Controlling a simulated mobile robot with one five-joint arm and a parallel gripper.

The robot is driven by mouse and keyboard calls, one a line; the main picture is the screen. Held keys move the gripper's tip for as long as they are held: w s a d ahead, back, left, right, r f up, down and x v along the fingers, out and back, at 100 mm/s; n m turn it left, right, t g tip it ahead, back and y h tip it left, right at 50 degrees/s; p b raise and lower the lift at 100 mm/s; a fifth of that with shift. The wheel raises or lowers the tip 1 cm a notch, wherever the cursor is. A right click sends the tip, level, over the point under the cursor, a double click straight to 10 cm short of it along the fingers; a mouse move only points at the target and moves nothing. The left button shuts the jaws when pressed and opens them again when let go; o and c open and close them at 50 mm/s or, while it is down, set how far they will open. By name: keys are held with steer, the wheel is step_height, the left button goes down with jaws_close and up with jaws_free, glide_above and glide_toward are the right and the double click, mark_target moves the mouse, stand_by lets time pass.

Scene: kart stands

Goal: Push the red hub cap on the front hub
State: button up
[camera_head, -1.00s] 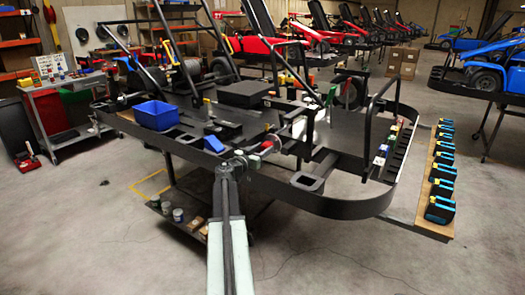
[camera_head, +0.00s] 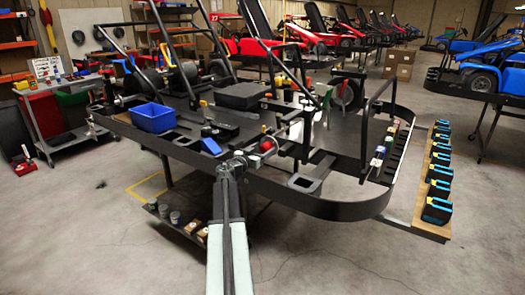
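The red hub cap (camera_head: 267,145) shows as a small round red shape by the near side of the black kart frame (camera_head: 345,208). It is beside a dark stub axle, seemingly the front hub (camera_head: 290,128); I cannot tell whether the cap touches it. My arm reaches up from the bottom centre. My gripper (camera_head: 250,156) is at its far end, just left of and below the cap.
A blue bin (camera_head: 153,118) and a blue-handled item (camera_head: 210,146) sit on the kart's left part. A wooden strip (camera_head: 436,190) with several black-and-blue items runs along the right. A tool cart (camera_head: 62,115) stands at left.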

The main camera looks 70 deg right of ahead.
steer(key=shift+a, duration=0.1)
steer(key=v, duration=0.7)
steer(key=shift+a, duration=0.3)
steer(key=shift+w, duration=0.1)
